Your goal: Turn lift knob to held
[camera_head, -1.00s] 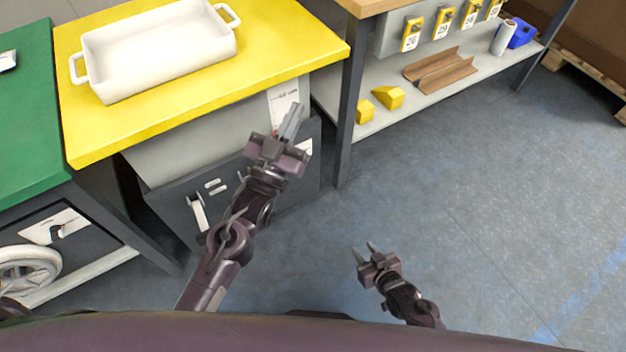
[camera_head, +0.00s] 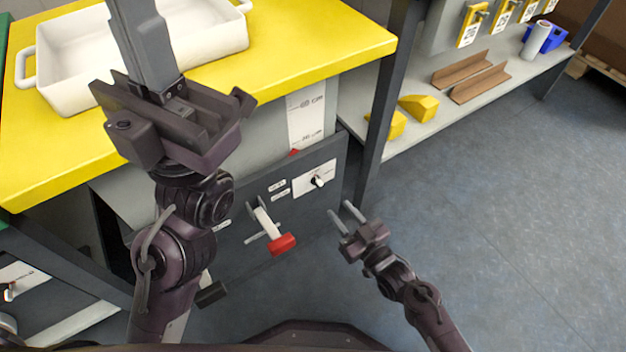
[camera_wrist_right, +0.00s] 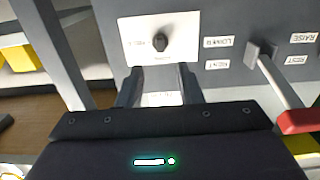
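The lift knob (camera_head: 317,181) is a small dark knob on a white plate (camera_head: 327,173) on the grey front panel under the yellow table. In the right wrist view the knob (camera_wrist_right: 160,42) points roughly up and down in the picture; the small words beside it are hard to read. My right gripper (camera_head: 340,209) is open and empty, just short of the panel, low and right of the knob. In the right wrist view its fingers (camera_wrist_right: 158,76) stand apart below the knob, not touching it. My left gripper (camera_head: 142,45) appears shut and empty over the yellow table; its tips reach the top edge.
A lever with a red grip (camera_head: 282,244) sticks out of the panel left of the knob. A white tray (camera_head: 205,35) stands on the yellow table (camera_head: 330,45). A dark table leg (camera_head: 388,100) is right of the panel. Floor at the right is clear.

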